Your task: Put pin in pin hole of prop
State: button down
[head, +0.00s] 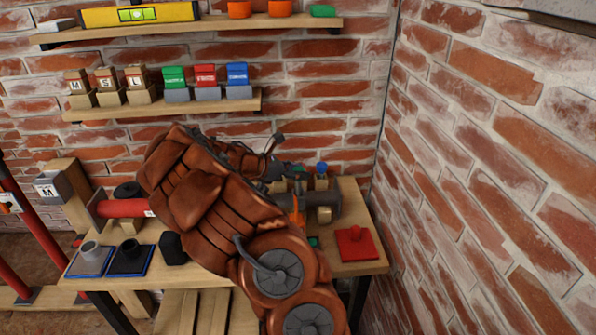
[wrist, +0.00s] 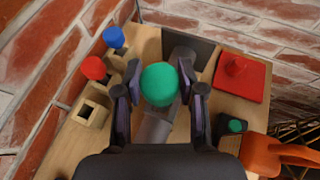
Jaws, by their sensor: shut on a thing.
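The green round-headed pin (wrist: 159,84) is between the two fingers of my gripper (wrist: 160,100) in the wrist view. The fingers are shut on it. Its lower part is hidden under its head. The grey prop (wrist: 153,128) is a cylinder lying below the pin on the bench; it also shows in the head view (head: 325,203), partly behind my arm. I cannot see its pin hole or tell whether the pin touches it.
Blue (wrist: 114,37) and red (wrist: 94,68) pins stand in wooden blocks left of my gripper. A red plate with a knob (wrist: 240,75), a small green-topped piece (wrist: 236,126) and an orange tool (wrist: 262,155) lie right. Brick walls close the corner.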

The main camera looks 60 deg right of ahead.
jog(key=shift+f, duration=0.75)
dwell(0.3)
jog(key=c, duration=0.6)
grip_release()
jog(key=shift+o, duration=0.4)
jog(key=o, duration=0.5)
jog(key=shift+r+p, duration=2.5)
jog(key=shift+r, duration=1.5)
